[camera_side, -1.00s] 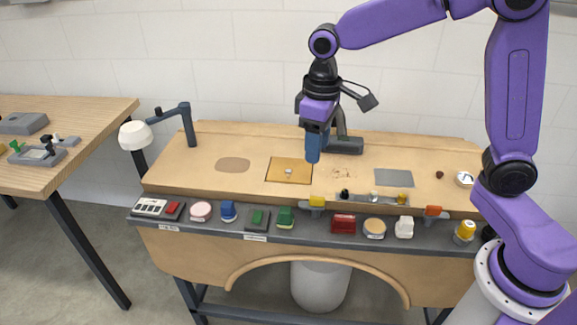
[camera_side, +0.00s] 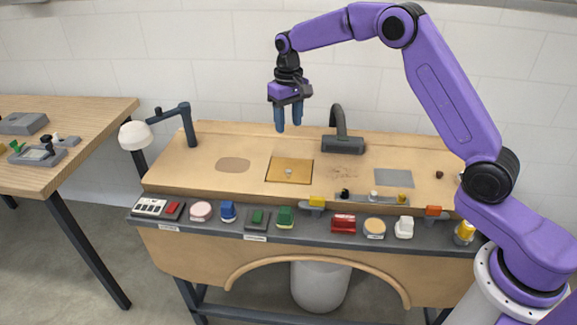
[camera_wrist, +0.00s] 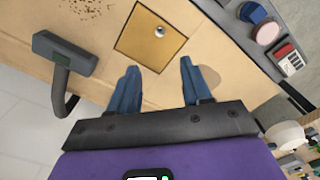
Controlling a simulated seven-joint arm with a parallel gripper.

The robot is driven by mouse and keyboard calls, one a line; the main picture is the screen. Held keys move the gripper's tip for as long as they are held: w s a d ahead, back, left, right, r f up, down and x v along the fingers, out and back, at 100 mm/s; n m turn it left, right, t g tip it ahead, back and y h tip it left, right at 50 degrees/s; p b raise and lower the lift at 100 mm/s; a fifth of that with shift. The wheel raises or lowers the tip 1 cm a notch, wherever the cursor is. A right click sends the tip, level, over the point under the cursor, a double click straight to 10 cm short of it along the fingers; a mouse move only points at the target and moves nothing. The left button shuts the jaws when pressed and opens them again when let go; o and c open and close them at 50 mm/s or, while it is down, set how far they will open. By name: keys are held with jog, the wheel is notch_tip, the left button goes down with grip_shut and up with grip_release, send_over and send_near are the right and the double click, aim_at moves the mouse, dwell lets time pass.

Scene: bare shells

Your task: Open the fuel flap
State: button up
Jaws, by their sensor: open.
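A square, light-brown flap (camera_side: 275,173) with a dark outline lies flat in the wooden bench top, with a small round metal knob (camera_side: 289,172) near its middle. It looks shut. In the wrist view the flap (camera_wrist: 140,42) is ahead of the fingers, with its shiny knob (camera_wrist: 159,31) toward the right. My gripper (camera_side: 289,128) hangs above the bench, pointing down, over the area behind the flap. It also shows in the wrist view (camera_wrist: 157,78). Its two blue fingers are apart with nothing between them, and they touch nothing.
A dark curved post (camera_side: 342,143) stands right of the flap. A lamp (camera_side: 189,125) stands at the left. A row of coloured controls, including a green one (camera_side: 285,217), lines the front shelf. The bench around the oval patch (camera_side: 233,165) is clear.

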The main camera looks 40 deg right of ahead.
aim_at(288, 170)
notch_tip(288, 170, down, 16)
jog(key=shift+r, duration=0.2)
dwell(0.4)
grip_shut()
